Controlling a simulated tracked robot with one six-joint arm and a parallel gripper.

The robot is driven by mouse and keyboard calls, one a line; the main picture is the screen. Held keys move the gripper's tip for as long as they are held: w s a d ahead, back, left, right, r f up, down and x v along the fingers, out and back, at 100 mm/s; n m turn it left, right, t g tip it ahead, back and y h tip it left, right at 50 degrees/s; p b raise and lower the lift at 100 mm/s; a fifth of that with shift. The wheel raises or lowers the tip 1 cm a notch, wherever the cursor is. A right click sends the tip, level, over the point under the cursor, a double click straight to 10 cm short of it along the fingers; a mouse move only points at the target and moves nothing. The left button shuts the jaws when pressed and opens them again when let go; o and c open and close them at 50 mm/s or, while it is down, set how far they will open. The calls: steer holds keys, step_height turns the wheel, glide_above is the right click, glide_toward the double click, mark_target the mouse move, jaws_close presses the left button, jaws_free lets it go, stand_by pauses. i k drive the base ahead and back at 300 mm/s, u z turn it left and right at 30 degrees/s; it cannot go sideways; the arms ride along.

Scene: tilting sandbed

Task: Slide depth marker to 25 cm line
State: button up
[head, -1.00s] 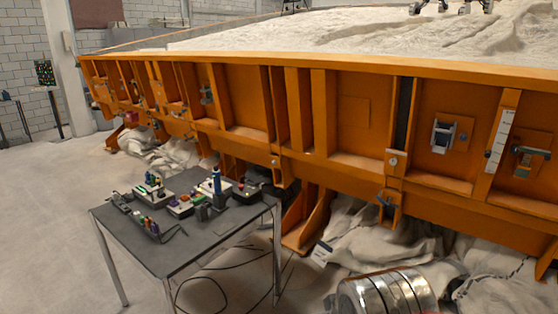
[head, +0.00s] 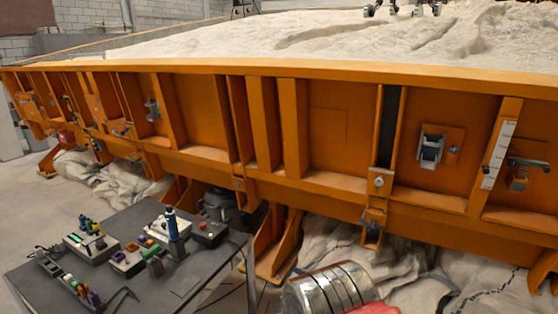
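A white scale strip (head: 498,155) with dark marks is fixed, slightly tilted, to an orange upright of the sandbed wall at the right. The marks are too small to read, so I cannot pick out the 25 cm line. A grey bracket with a horizontal bar (head: 526,163) sits just right of the strip; I cannot tell whether it is the depth marker.
The orange sandbed wall (head: 330,140) runs across the view, with pale sand (head: 300,42) above it. A dark table (head: 190,280) with several small devices stands at lower left. A shiny metal drum (head: 335,290) and crumpled cloth (head: 410,262) lie below the wall.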

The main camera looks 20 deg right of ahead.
mark_target(486, 170)
steer(key=i, duration=0.6)
steer(key=z, duration=2.4)
steer(key=i, duration=0.75)
steer(key=u, duration=0.4)
